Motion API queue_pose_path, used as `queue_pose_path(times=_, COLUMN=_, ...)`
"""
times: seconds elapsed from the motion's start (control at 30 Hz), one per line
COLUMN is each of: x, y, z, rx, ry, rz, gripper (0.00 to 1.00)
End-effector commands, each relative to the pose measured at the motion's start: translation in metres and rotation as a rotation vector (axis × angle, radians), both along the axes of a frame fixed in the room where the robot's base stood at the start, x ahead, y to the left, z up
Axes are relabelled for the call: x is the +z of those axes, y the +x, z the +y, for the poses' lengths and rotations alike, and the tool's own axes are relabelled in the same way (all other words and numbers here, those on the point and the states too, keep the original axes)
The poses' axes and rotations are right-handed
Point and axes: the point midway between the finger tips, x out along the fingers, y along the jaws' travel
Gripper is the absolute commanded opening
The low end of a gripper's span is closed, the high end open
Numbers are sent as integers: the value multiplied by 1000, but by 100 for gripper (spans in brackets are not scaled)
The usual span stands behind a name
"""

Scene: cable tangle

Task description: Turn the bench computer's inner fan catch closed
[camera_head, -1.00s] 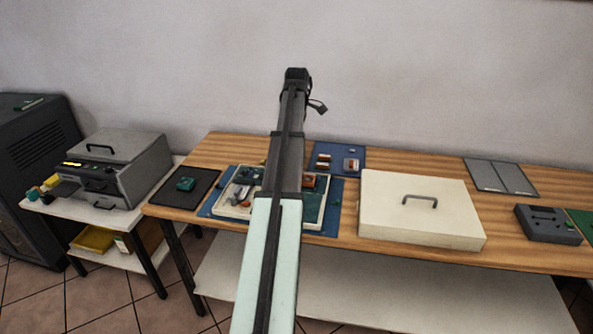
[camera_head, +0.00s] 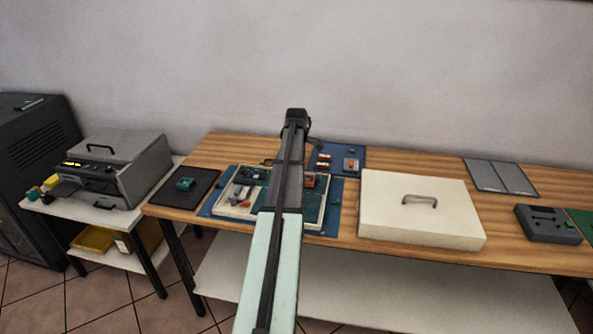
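The open bench computer (camera_head: 234,211) is a shallow white-rimmed case with dark green boards, lying on a blue mat on the wooden bench. My arm crosses in front of its middle and hides part of its inside. Small orange-red and grey parts show inside it, but the inner fan catch cannot be made out. The dark end of my arm, with my gripper (camera_head: 308,135), is above the back of the bench, behind the case. The fingers are too small and covered to tell whether they are open or shut.
A cream lid (camera_head: 421,222) with a grey handle lies right of the case. A small blue mat (camera_head: 325,148) with parts lies behind. A black mat (camera_head: 200,198) with a green block is at left. Grey panels (camera_head: 500,178) and a grey device (camera_head: 547,224) are at right.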

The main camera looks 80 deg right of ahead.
Motion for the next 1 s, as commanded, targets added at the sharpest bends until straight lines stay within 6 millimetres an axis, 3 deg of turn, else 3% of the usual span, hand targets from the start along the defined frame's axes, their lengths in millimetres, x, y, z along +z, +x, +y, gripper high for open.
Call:
queue_pose_path(times=0.37, x=-4, y=0, z=0, rx=0, ry=0, rz=0, gripper=53)
queue_pose_path(times=0.93, x=-4, y=0, z=0, rx=0, ry=0, rz=0, gripper=1)
queue_pose_path(times=1.0, x=-4, y=0, z=0, rx=0, ry=0, rz=0, gripper=0)
